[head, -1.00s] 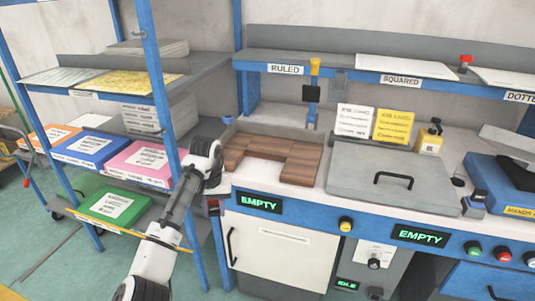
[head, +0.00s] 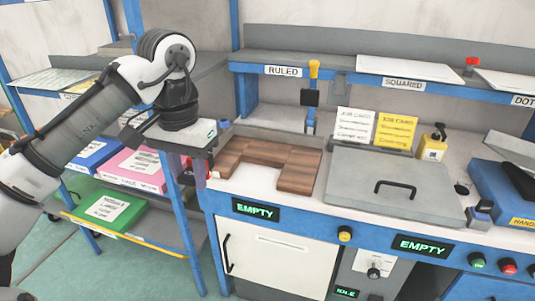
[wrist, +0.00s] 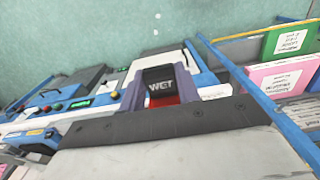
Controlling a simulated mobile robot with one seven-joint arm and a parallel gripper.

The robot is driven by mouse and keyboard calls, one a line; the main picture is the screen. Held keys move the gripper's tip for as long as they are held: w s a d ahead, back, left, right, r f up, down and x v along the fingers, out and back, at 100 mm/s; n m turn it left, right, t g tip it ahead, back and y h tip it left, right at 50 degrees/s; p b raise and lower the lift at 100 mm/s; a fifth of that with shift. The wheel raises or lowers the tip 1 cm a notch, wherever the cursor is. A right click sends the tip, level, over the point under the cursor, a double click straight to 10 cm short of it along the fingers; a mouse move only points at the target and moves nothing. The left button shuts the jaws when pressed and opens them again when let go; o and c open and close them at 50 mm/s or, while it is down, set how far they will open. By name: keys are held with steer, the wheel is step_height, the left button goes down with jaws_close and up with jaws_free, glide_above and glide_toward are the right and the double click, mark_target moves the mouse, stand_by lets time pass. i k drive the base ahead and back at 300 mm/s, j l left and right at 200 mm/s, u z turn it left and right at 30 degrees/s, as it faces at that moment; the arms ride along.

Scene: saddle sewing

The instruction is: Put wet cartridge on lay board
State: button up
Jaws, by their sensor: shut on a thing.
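My gripper (wrist: 158,90) is shut on the wet cartridge (wrist: 160,78), a dark block marked "WET" with a red part below, between two purple-grey fingers in the wrist view. In the head view my gripper (head: 193,170) hangs at the bench's left end, beside the shelf rack. The cartridge cannot be made out clearly there. A brown wooden surface (head: 245,150), perhaps the lay board, lies on the bench to the right of my gripper. It is made of blocks around a pale gap at the front. My gripper is apart from it.
A grey lidded box (head: 385,188) stands right of the wood. Job cards (head: 375,128) and a yellow bottle (head: 432,145) stand behind. A blue rack with pink (head: 135,168) and green (head: 108,207) stacks is at left. A shelf (head: 340,68) overhangs the bench's back.

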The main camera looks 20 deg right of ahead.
mark_target(264, 158)
steer(key=i+l, duration=1.1)
steer(key=l, duration=0.1)
